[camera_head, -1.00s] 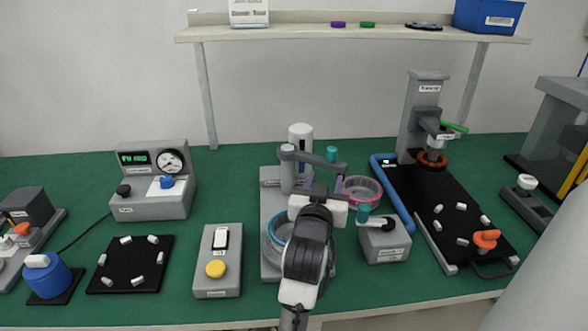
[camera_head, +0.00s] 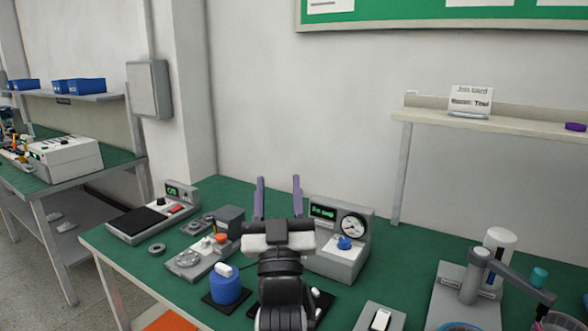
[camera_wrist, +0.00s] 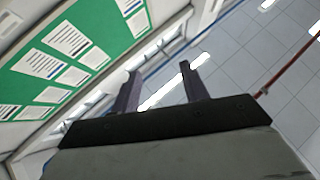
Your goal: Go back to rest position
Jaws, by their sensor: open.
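My gripper (camera_head: 278,186) is in the middle of the head view, raised with its two purple fingers pointing up and spread apart. Nothing is between the fingers. The arm behind it hides part of the green bench (camera_head: 222,194) and part of a black mat. In the wrist view my gripper (camera_wrist: 158,85) is open and empty, aimed towards the ceiling and the wall.
A gauge box (camera_head: 338,262) stands just right of my gripper, and a blue cylinder (camera_head: 228,289) stands to its left. A grey press-like fixture (camera_head: 470,285) is at the right. Another bench (camera_head: 68,180) stands at far left.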

